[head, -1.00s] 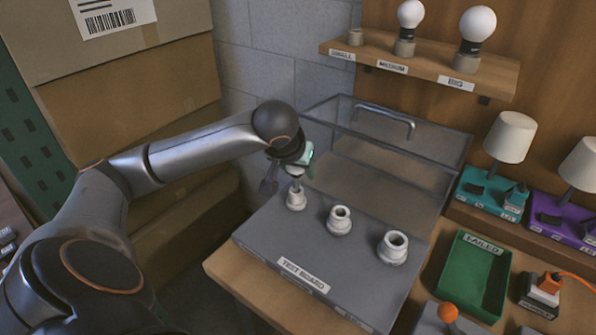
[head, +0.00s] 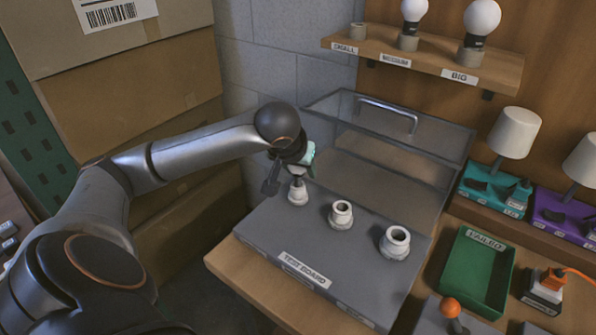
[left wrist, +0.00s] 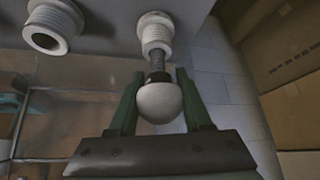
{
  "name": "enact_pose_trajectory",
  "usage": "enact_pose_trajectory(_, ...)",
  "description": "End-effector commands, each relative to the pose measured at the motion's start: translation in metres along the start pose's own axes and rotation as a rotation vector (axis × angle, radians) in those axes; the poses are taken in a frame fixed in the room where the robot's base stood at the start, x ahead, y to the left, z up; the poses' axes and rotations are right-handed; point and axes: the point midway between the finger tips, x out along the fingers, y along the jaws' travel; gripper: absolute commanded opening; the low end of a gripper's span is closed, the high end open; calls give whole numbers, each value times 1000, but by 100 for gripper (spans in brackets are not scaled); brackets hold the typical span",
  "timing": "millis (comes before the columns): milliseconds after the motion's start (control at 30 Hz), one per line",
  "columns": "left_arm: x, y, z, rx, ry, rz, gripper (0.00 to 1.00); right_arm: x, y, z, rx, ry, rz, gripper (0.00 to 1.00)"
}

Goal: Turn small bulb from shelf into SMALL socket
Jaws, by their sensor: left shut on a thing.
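The small bulb (left wrist: 159,102) is white and round with a grey threaded base. In the left wrist view it sits between the fingers of my left gripper (left wrist: 160,100), which is shut on it. Its thread is at the mouth of the small white socket (left wrist: 155,35), in line with it; how deep it sits I cannot tell. In the head view my left gripper (head: 297,170) is above the small socket (head: 298,193), the leftmost on the grey test board (head: 300,235). The bulb is mostly hidden there. My right gripper is not in view.
A medium socket (head: 341,215) and a big socket (head: 396,242) stand to the right on the board. A clear-lidded case (head: 390,140) is behind it. The shelf (head: 430,62) holds an empty small holder (head: 358,31) and two bulbs. A green tray (head: 478,275) is at right.

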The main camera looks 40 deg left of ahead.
Motion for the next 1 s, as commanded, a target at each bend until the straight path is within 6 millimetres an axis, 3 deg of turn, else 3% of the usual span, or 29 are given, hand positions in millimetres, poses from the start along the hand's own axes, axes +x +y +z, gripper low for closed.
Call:
enact_pose_trajectory(200, 10, 0, 6, 0, -1, 0, 9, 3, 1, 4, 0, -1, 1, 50)
enact_pose_trajectory(1000, 13, 0, 8, 0, 0, 0, 9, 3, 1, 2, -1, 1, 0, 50)
